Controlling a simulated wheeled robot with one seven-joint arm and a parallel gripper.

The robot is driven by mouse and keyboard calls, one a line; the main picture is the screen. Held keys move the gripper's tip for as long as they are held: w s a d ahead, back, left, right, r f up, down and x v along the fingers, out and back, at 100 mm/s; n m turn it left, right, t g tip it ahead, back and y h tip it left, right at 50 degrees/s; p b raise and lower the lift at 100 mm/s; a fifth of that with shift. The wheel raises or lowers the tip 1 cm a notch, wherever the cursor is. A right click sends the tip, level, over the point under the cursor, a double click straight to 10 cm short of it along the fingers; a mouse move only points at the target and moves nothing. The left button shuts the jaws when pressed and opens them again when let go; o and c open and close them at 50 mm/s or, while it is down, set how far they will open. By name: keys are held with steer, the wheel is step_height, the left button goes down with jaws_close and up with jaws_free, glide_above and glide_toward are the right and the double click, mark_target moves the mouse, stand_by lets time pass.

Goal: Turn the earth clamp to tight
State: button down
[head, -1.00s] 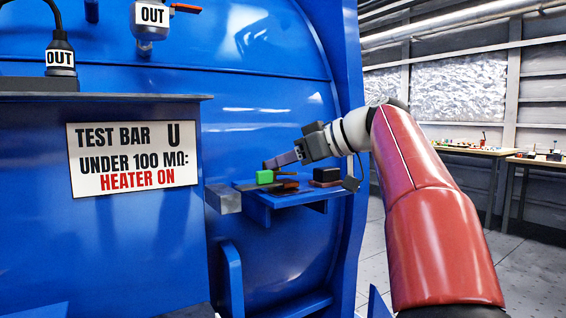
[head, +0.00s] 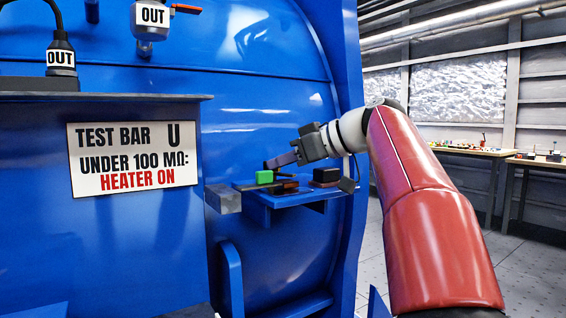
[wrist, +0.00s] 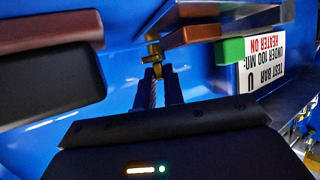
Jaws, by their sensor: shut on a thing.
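In the wrist view, a small brass fitting (wrist: 154,50), which I take to be the earth clamp, sits at the tips of my gripper (wrist: 158,72). The two dark fingers are shut on its lower part. A thin striped piece shows between the fingers below it. In the head view, my gripper (head: 268,163) reaches left over a small blue shelf (head: 285,200), its tip just above a green block (head: 264,177). I cannot make out the clamp there. The wrist view does not show whether the clamp is tight.
The green block (wrist: 230,51) and a brown block (wrist: 192,35) are close right of the fingers in the wrist view. A long black block (wrist: 50,88) lies left. In the head view, a dark block (head: 325,176) stands on the shelf and a grey bar (head: 223,199) is left of it.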

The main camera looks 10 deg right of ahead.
steer(key=shift+s+a+f+m+t+h+b, duration=0.1)
steer(key=shift+s+m+t+h+b, duration=0.05)
steer(key=shift+m+t+h+b, duration=0.35)
steer(key=shift+s+a+m+t+h+b, duration=0.1)
steer(key=shift+m+t+h+b, duration=0.3)
steer(key=shift+m+b, duration=0.15)
steer(key=m+h, duration=0.1)
steer(key=m+t+h, duration=0.1)
steer(key=shift+s+a+m+t+h+b, duration=0.1)
steer(key=shift+a+m+t+h+b, duration=0.15)
steer(key=shift+m+t+h+b, duration=0.1)
steer(key=m+h, duration=0.3)
steer(key=shift+s+a+r+t+h+p, duration=0.1)
steer(key=shift+a+r+t+h+p, duration=0.1)
steer(key=shift+a+t+h+p, duration=0.15)
steer(key=shift+a+m+h+p, duration=0.1)
steer(key=shift+m+h+p, duration=0.4)
steer(key=shift+m+h, duration=0.65)
steer(key=shift+f+h, duration=0.1)
steer(key=shift+h, duration=0.15)
steer(key=c, duration=1.3)
jaws_free()
steer(key=shift+c, duration=0.2)
